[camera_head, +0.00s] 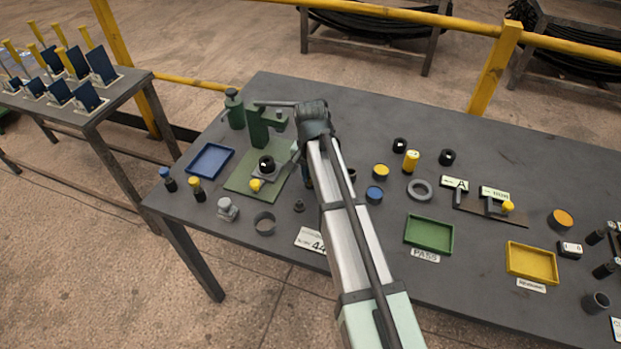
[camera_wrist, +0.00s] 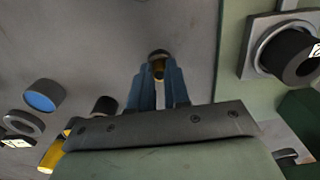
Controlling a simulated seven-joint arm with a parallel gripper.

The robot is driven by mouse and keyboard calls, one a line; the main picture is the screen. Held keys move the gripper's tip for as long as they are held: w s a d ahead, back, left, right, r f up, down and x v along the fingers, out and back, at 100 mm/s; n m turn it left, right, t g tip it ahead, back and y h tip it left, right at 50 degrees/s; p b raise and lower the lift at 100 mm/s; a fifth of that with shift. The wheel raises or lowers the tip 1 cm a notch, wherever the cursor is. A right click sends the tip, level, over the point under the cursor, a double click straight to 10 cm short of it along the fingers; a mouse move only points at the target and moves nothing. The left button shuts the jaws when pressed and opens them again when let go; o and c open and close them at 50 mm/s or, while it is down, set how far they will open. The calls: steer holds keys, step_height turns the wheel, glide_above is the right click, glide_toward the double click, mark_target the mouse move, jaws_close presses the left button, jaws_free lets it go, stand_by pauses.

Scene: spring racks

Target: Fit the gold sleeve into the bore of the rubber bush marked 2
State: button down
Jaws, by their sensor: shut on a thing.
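My gripper (camera_wrist: 158,88) shows in the wrist view with its blue fingers shut on a small gold piece, the gold sleeve (camera_wrist: 158,69), which has a dark upper end. In the head view my arm hides most of the gripper and the sleeve. A black rubber bush (camera_head: 266,163) sits in a holder on the green press plate, left of my arm. It also shows at the right of the wrist view (camera_wrist: 290,55), apart from the sleeve, with its bore visible. Its white mark is cut off there and too small to read. Two other black bushes (camera_head: 400,145) (camera_head: 447,157) stand right of my arm.
The green press (camera_head: 257,128) rises behind the bush holder. A yellow knob (camera_head: 255,184) is in front of it. A blue tray (camera_head: 211,160) lies left. A yellow cylinder (camera_head: 411,160), grey ring (camera_head: 419,190) and green tray (camera_head: 429,234) are right. The table's far right back is clear.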

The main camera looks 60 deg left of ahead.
step_height(320, 180, up, 9)
step_height(320, 180, up, 6)
steer(key=f+n, duration=0.1)
steer(key=n, duration=0.3)
glide_above(267, 165)
steer(key=a, duration=0.2)
steer(key=shift+n, duration=0.3)
steer(key=shift+w+d+f, duration=0.1)
steer(key=shift+f, duration=2.15)
steer(key=shift+w+d+f, duration=0.1)
steer(key=shift+f, duration=2.15)
steer(key=shift+f, duration=0.1)
steer(key=c, duration=1.1)
jaws_free()
